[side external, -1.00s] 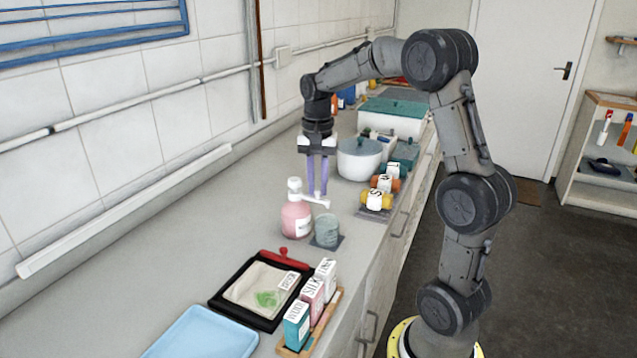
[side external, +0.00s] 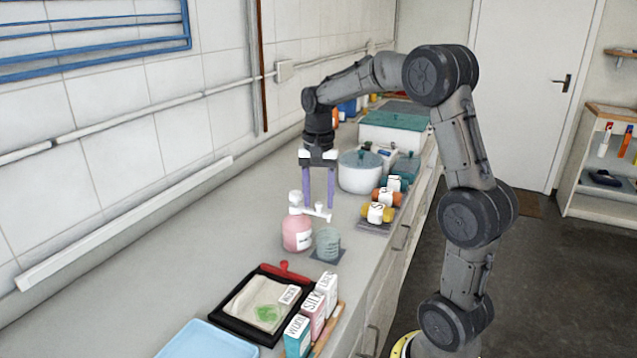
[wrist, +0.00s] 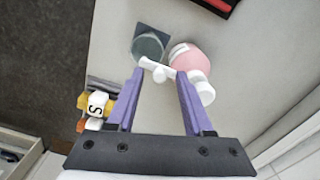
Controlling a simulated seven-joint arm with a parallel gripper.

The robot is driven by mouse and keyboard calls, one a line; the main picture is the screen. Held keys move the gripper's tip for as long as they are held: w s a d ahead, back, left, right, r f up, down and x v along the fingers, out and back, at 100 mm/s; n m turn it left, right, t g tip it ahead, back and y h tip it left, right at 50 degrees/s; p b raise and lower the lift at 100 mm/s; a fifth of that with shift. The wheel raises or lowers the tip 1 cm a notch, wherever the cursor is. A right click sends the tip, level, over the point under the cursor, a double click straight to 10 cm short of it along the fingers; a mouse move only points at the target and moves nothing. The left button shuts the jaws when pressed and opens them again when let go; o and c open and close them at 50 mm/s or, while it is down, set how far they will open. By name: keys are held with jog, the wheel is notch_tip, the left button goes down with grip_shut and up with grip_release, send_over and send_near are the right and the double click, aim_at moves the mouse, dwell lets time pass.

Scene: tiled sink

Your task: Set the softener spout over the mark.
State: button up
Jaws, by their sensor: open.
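The softener is a pink bottle (side external: 297,234) with a white pump head and a long white spout (side external: 318,211) pointing right. It stands upright on the counter. A grey-green ribbed cup (side external: 328,243) stands beside it on a dark square (side external: 341,255); I cannot tell whether this square is the mark. In the wrist view the spout (wrist: 155,68) reaches to the near rim of the cup (wrist: 149,46), next to the pink bottle (wrist: 186,60). My gripper (side external: 318,206) is open, purple fingers pointing down. In the wrist view my gripper (wrist: 158,75) has its fingertips either side of the spout; contact is unclear.
Behind the fingers are a white pot with a grey-green lid (side external: 360,172) and yellow and orange jars (side external: 378,212) on a dark mat. Nearer are a black tray (side external: 246,322), several labelled boxes (side external: 313,310) and a blue tray (side external: 205,342). The counter left of the bottle is clear.

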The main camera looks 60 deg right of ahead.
aim_at(317, 203)
notch_tip(317, 203, up, 14)
jog(key=shift+f, duration=0.15)
dwell(0.6)
jog(key=s+a+r+n+t, duration=0.1)
jog(key=s+a+r+n, duration=0.1)
jog(key=s+a, duration=0.35)
jog(key=s+a+r+n+t, duration=0.1)
jog(key=s+a+n, duration=0.1)
jog(key=a, duration=0.6)
jog(key=s+a+f+n+t, duration=0.3)
jog(key=s+a+f+n, duration=0.2)
jog(key=s+f+n, duration=0.4)
notch_tip(317, 203, down, 4)
jog(key=shift+a+f+n+t, duration=0.2)
jog(key=shift+n+t, duration=0.1)
jog(key=shift+n, duration=0.5)
